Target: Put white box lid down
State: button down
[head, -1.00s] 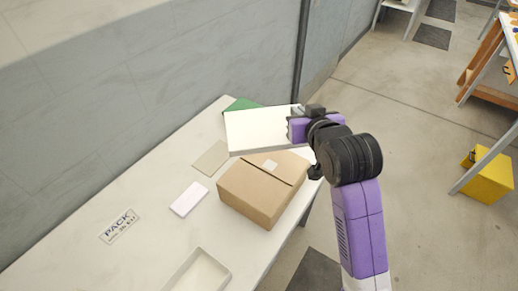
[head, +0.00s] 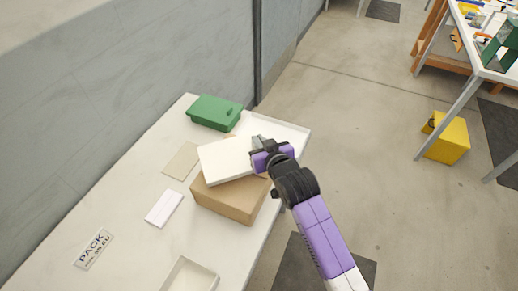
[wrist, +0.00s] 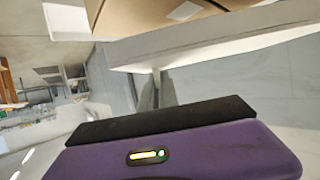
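The white box lid (head: 224,160) is a flat white slab in the head view. My gripper (head: 258,146) is at its right edge and appears shut on it; the fingertips are mostly hidden. The lid overlaps the back part of the closed brown cardboard box (head: 232,203); I cannot tell whether it touches the box. A white shallow tray-like piece (head: 285,132) lies behind the lid at the table's far right corner. An open white box (head: 190,278) is at the bottom of the head view, partly cut off. The wrist view shows the cardboard box (wrist: 150,14) at its top.
A green box (head: 214,112) stands at the table's far end. A beige sheet (head: 181,161), a white slab (head: 163,208) and a PACK label (head: 93,249) lie on the table (head: 130,185). The left part of the table is clear. A yellow bin (head: 446,138) stands on the floor.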

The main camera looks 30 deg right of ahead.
jog(key=shift+f, duration=2.05)
jog(key=shift+f, duration=0.4)
jog(key=c, duration=1.6)
grip_release()
jog(key=shift+r, duration=0.35)
jog(key=shift+s+r, duration=0.15)
jog(key=shift+s, duration=0.05)
jog(key=v, duration=1.1)
jog(key=shift+s+b, duration=0.25)
jog(key=shift+b, duration=0.15)
